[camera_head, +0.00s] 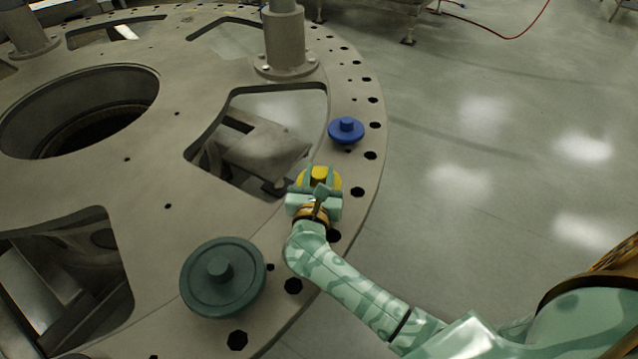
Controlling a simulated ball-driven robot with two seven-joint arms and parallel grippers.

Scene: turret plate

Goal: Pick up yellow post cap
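The yellow post cap (319,174) is at the right part of the turret plate, near its rim. My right gripper (319,181) is at the cap, with its fingers on either side of the cap's raised middle. The gripper hides the near part of the cap. I cannot tell whether the fingers press on the cap or whether the cap is lifted off the plate. My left gripper is not in view.
The grey turret plate (160,185) has several cut-outs and rim holes. A blue cap (346,130) lies just beyond my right gripper. A larger dark green cap (223,278) lies nearer, to the left. A grey post (285,42) stands behind. Open floor (480,150) lies right.

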